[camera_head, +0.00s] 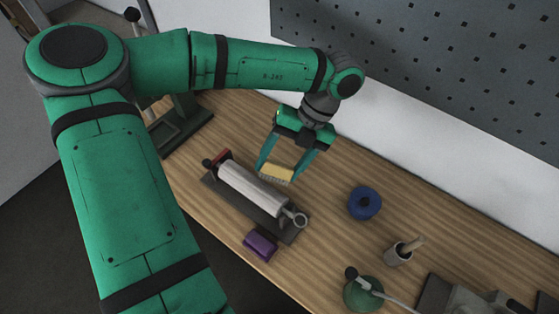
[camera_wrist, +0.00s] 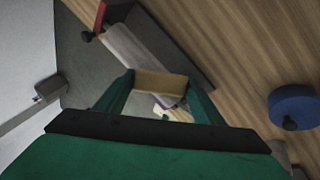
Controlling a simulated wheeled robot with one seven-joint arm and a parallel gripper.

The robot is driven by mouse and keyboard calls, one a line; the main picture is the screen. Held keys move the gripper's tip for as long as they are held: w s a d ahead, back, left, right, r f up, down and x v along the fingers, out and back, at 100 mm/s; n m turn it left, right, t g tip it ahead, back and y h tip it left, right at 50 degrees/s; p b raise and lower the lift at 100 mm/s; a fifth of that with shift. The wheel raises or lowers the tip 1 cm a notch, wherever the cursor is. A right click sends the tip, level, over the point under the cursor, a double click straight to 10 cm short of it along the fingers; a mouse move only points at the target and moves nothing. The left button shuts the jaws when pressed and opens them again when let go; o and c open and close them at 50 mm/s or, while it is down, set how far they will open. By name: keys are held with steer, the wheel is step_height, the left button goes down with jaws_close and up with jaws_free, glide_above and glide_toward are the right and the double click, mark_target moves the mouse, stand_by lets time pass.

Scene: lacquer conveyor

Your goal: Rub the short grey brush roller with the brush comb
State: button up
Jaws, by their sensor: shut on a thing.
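The short grey brush roller (camera_head: 253,186) lies in a dark cradle (camera_head: 230,202) on the wooden bench, with a red end at the upper left and a ring-shaped end at the lower right. My gripper (camera_head: 281,169) is shut on the brush comb (camera_head: 278,174), a yellow block with pale bristles pointing down. The comb is just above and behind the roller in the head view; I cannot tell whether the bristles touch it. In the wrist view the comb (camera_wrist: 161,84) sits between the fingers and hides part of the roller (camera_wrist: 137,55).
A purple block (camera_head: 260,246) lies in front of the cradle. A blue round object (camera_head: 364,203), a cup with a wooden-handled tool (camera_head: 399,253) and a green round object with a lever (camera_head: 363,293) stand to the right. Bench between cradle and blue object is clear.

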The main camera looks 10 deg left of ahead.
mark_target(289, 182)
steer(key=shift+s+f, duration=0.1)
steer(key=shift+s, duration=0.05)
stand_by(0.5)
steer(key=shift+x, duration=0.8)
steer(key=shift+s+d, duration=0.1)
steer(key=shift+s, duration=0.1)
steer(key=shift+s+d, duration=0.3)
steer(key=shift+d, duration=0.55)
steer(key=shift+s+d, duration=0.35)
steer(key=shift+d, duration=0.55)
steer(key=shift+s+d, duration=0.1)
steer(key=shift+s, duration=0.1)
